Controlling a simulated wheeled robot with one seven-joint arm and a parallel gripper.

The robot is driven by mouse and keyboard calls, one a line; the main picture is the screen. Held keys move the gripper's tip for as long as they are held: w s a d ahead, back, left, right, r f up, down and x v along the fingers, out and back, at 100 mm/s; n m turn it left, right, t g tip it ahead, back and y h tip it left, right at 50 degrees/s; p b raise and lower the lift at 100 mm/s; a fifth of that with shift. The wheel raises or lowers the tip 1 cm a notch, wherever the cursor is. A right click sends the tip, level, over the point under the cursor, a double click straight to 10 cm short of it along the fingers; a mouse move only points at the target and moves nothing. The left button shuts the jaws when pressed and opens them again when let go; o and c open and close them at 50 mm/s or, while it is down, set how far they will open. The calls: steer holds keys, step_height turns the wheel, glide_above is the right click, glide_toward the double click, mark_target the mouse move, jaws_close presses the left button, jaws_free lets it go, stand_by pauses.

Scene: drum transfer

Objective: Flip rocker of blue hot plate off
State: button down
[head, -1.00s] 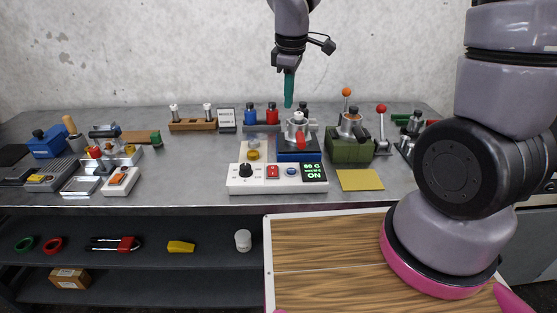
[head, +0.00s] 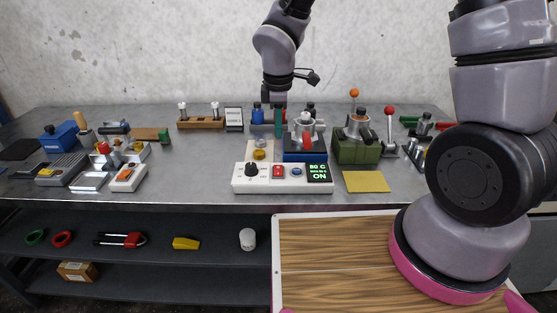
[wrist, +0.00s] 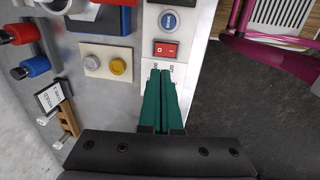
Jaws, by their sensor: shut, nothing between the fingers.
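The blue hot plate (head: 305,157) carries a metal vessel with a red part. In front of it is a white control panel (head: 262,186) with a black knob, a red rocker (head: 278,171), a blue button (head: 297,171) and a display (head: 318,172) reading 80 C and ON. In the wrist view the red rocker (wrist: 166,49) lies just beyond my fingertips, with the blue button (wrist: 169,20) past it. My gripper (head: 279,136) points down with its teal fingers together and empty. The fingers (wrist: 161,73) appear above the panel, and their height over it is unclear.
A cream pad with yellow and grey knobs (head: 260,154) lies behind the panel. A green device with an orange-tipped lever (head: 357,150) stands right of the hot plate. A yellow sheet (head: 366,181) lies flat in front of it. Several devices crowd the left side.

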mark_target(279, 172)
steer(key=f, duration=0.3)
steer(key=w+f, duration=0.1)
steer(key=f, duration=0.7)
steer(key=shift+w+f, duration=0.2)
steer(key=shift+w, duration=0.1)
steer(key=shift+w+d+f+g, duration=0.15)
steer(key=shift+f+g, duration=0.15)
steer(key=shift+g, duration=0.1)
steer(key=shift+s, duration=0.3)
steer(key=shift+s, duration=0.75)
steer(key=shift+r, duration=0.1)
